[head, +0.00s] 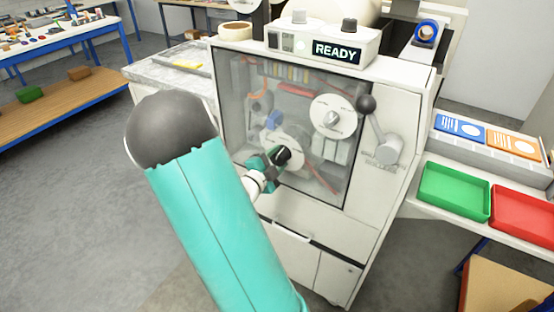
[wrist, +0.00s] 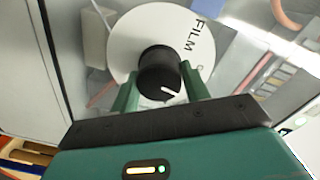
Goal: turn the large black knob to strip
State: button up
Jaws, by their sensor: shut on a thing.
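The large black knob (head: 283,155) sits on a round white dial plate (head: 293,137) on the front of the white machine. In the wrist view the knob (wrist: 159,70) stands between the two green fingers of my gripper (wrist: 161,88), which is shut on it. A white pointer mark on the knob points to the lower right. The plate (wrist: 130,38) shows the word FILM at the upper right; other labels are hidden or unreadable, and I cannot see the word strip. In the head view my gripper (head: 270,162) reaches the knob from the lower left.
A display (head: 337,52) on top reads READY. Green (head: 455,190) and red (head: 524,215) trays stand at the right. Open floor (head: 60,200) lies at the left.

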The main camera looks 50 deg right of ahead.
jog(key=m, duration=0.9)
dwell(0.7)
jog(key=o, duration=1)
jog(key=shift+a, duration=0.15)
jog(key=s+a, duration=0.1)
jog(key=a, duration=1.2)
jog(key=shift+s+a+r, duration=0.2)
jog(key=shift+s+a, duration=0.05)
jog(key=shift+s, duration=0.1)
